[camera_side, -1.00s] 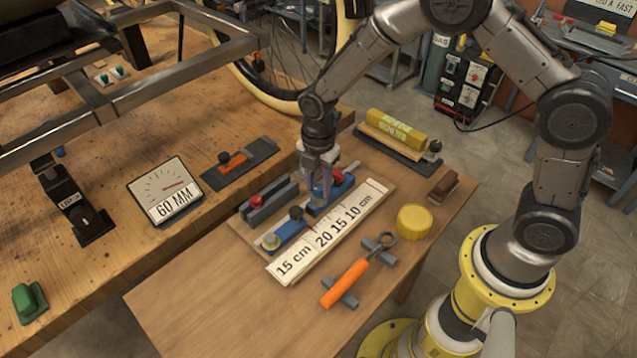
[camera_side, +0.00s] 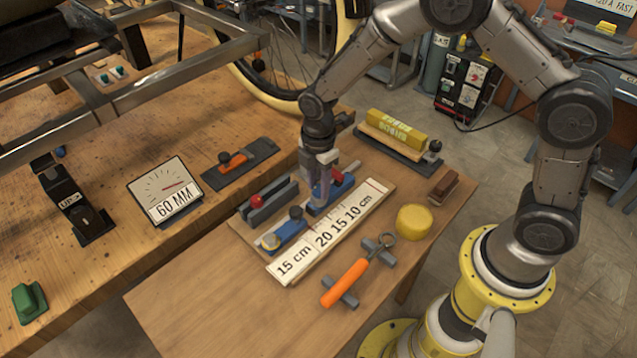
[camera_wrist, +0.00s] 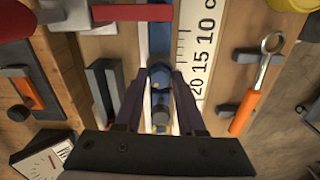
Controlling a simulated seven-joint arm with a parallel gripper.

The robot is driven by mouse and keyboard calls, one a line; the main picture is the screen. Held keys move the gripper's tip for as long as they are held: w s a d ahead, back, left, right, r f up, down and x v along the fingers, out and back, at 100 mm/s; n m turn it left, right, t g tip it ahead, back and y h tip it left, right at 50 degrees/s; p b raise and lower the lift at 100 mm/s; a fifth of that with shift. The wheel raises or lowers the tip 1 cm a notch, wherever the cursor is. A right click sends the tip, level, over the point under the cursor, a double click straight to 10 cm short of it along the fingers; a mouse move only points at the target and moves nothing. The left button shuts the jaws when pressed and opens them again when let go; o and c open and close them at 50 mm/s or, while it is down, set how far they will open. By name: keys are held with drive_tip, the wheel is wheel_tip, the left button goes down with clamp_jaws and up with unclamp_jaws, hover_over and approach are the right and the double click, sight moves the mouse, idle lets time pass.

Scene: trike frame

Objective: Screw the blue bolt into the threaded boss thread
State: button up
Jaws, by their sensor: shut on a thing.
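My gripper (camera_side: 320,203) points down at the blue holder (camera_side: 343,187) beside the ruler strip. In the wrist view its two dark fingers (camera_wrist: 160,78) are shut on a round blue piece, which I take for the blue bolt (camera_wrist: 160,73). The fingers hide most of the bolt in the side view. Whether the bolt is clear of the holder I cannot tell. I cannot clearly make out the threaded boss; a black bracket (camera_side: 75,205) stands under the metal frame (camera_side: 140,88) at left.
The ruler strip (camera_side: 335,230), an orange-handled ring tool (camera_side: 345,283), a yellow round piece (camera_side: 413,222) and a grey channel with a red knob (camera_side: 268,200) crowd around my gripper. The table's front left is clear.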

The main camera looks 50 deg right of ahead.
drive_tip(key=shift+m, duration=0.8)
drive_tip(key=shift+m, duration=0.9)
drive_tip(key=shift+m, duration=0.8)
drive_tip(key=o, duration=0.8)
drive_tip(key=shift+c, duration=0.2)
